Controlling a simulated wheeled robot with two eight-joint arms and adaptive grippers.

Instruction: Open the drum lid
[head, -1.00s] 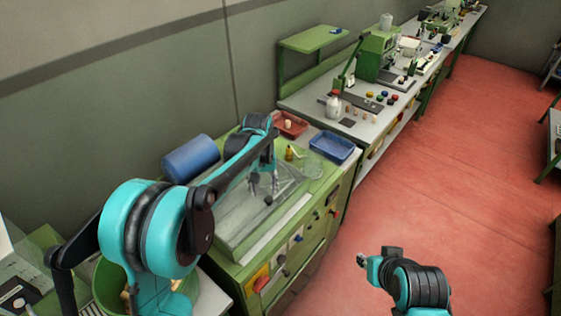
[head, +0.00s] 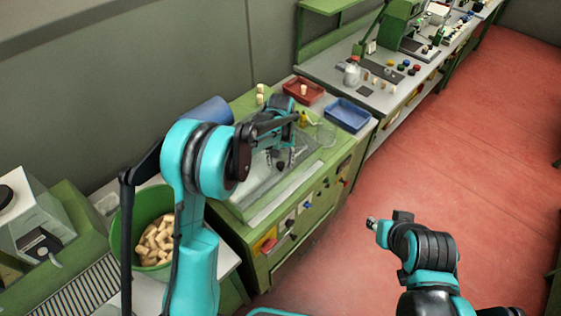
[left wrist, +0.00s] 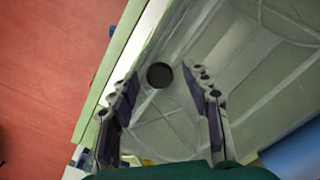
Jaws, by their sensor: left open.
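The drum lid (head: 250,178) is a clear, see-through panel lying flat, seemingly closed, on top of the green machine. It fills much of the left wrist view (left wrist: 265,90). Its round dark knob (head: 280,166) also shows in the left wrist view (left wrist: 160,75). My left gripper (head: 282,157) is open and points down over the lid. In the left wrist view its two fingers (left wrist: 160,80) stand apart, one on each side of the knob; I cannot tell whether they touch it. My right gripper (head: 372,223) is over the red floor, far from the lid, its jaws too small to read.
A green bucket of corks (head: 127,235) stands at left. A red tray (head: 318,92) and a blue tray (head: 347,115) sit behind the lid. A blue cylinder (head: 207,110) lies at the machine's wall side. The red floor (head: 460,170) at right is clear.

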